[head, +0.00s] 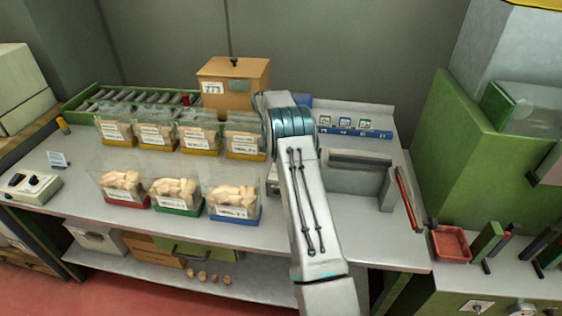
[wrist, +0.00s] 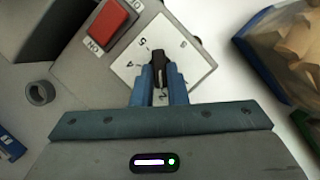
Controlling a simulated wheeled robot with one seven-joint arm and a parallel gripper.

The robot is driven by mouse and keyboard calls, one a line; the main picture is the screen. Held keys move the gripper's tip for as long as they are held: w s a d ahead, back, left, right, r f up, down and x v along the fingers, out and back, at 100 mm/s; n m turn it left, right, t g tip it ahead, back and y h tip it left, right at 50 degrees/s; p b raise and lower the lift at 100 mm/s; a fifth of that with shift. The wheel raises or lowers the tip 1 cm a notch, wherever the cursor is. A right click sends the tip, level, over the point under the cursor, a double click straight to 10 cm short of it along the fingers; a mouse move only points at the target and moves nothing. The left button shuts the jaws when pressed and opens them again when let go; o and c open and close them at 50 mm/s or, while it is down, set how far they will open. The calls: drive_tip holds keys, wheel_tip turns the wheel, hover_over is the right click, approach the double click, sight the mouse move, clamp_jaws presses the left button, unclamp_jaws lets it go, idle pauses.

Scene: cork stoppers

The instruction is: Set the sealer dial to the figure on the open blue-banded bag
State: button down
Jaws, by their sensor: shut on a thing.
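In the wrist view my gripper (wrist: 161,84) is shut on the black dial knob (wrist: 159,60), which sits on a white plate (wrist: 126,66) with figures around it. The knob's far end lies between the 5 and the 6; its pointer mark is unclear. In the head view my arm hides the gripper and dial. The grey sealer (head: 355,178) stands right of my arm. The open blue-banded bag (head: 233,203) of corks stands left of my arm; its label is too small to read. Its blue band (wrist: 255,22) also shows at the wrist view's right edge.
A red switch (wrist: 111,22) marked ON sits beside the dial. Red-banded (head: 122,187) and green-banded (head: 176,195) bags stand in the front row. Several yellow-banded bags (head: 199,137) stand behind. The sealer's red lever (head: 406,195) is at the right.

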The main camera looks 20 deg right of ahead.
drive_tip(key=shift+w+r, duration=0.1)
drive_tip(key=c, duration=1.4)
unclamp_jaws()
drive_tip(key=shift+c, duration=0.2)
drive_tip(key=p+v, duration=0.5)
drive_tip(key=v, duration=0.8)
drive_tip(key=shift+r+p, duration=0.3)
drive_tip(key=shift+r, duration=0.05)
drive_tip(key=shift+a, duration=0.1)
